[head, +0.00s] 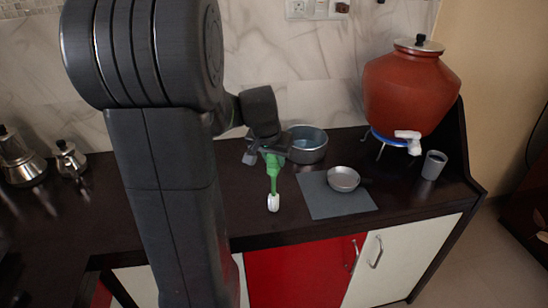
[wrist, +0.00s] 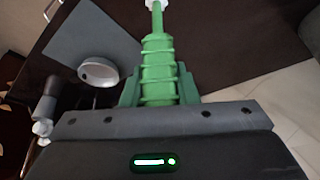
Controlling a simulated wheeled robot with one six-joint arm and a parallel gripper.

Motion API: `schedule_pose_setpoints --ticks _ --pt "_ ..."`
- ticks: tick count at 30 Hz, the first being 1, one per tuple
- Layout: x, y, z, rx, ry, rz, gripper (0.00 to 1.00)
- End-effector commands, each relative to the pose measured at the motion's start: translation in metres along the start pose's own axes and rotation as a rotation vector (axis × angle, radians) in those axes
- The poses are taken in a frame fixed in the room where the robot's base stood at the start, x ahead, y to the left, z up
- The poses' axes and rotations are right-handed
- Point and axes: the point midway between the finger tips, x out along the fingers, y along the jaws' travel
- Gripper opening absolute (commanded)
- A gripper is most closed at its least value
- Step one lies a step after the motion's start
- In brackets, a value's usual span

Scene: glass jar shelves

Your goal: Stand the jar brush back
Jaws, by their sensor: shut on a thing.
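My gripper (head: 268,154) is shut on the green handle of the jar brush (head: 273,172). The brush hangs down with its white head lowest, over the dark counter in the head view. I cannot tell whether the head touches the counter. In the wrist view the ribbed green handle of the jar brush (wrist: 158,72) sits between the green fingers of my gripper (wrist: 160,88), and its white head is cut off at the top edge. A grey cup (head: 433,166) stands upright at the counter's right end.
A grey pot (head: 307,154) stands behind and right of my gripper. A small pan (head: 343,179) lies on a grey mat (head: 320,204). A terracotta water pot (head: 409,90) with a white tap stands on a stand. Metal pots (head: 20,160) stand at left. The front counter (head: 245,228) is clear.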

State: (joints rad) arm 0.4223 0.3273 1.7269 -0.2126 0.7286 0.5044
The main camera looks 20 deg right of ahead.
Motion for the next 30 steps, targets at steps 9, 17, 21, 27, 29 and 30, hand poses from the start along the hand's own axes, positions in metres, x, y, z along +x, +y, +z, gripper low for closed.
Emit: schedule_pose_setpoints --ticks 9,17,21,27,29,30 --pt "0.0 0.0 0.0 0.0 0.0 0.0 0.51" --pt "0.0001 0.0 0.0002 0.0 -0.001 0.0 0.52" --pt "0.0001 0.0 0.0002 0.0 -0.001 0.0 0.52" --pt "-0.0005 0.0 0.0 0.0 0.0 0.0 0.52" --pt "-0.0021 0.0 -0.0002 0.0 0.0 0.0 0.52" --pt "-0.0036 0.0 -0.0003 0.0 0.0 0.0 0.52"
